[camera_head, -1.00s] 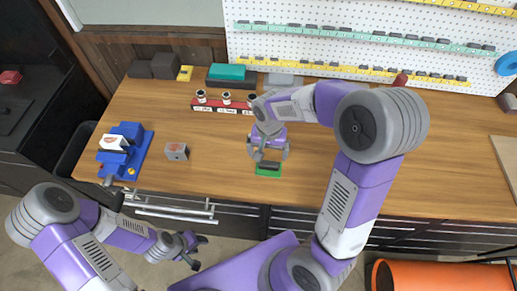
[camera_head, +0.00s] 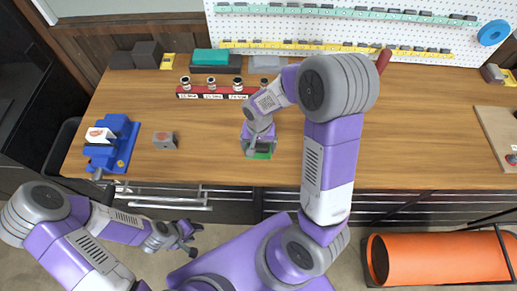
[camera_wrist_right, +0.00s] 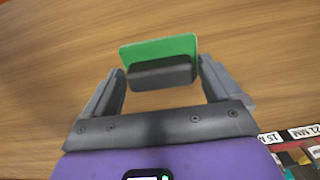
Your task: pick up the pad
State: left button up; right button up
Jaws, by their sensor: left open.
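The pad (camera_wrist_right: 162,74) is a dark grey block with a bright green sheet (camera_wrist_right: 160,50) along its far side in the right wrist view. In the head view only the green part (camera_head: 262,155) shows clearly, near the bench's front edge. My right gripper (camera_head: 258,148) is low over it; the rest is hidden by the fingers. In the right wrist view the right gripper's fingers (camera_wrist_right: 162,84) stand open on either side of the dark block, with a narrow gap at each side. My left gripper (camera_head: 190,241) is open and empty in front of the bench.
A blue vise (camera_head: 118,143) and a small grey block (camera_head: 165,140) are to the left on the wooden bench. A red rack (camera_head: 212,95) with several small pieces lies behind the right gripper. The bench to the right is mostly clear. An orange tube (camera_head: 440,257) is below.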

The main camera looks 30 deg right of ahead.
aim_at(259, 146)
jog(key=c, duration=0.8)
notch_tip(259, 146, up, 10)
jog(key=shift+r+p, duration=0.1)
jog(key=shift+p, duration=0.45)
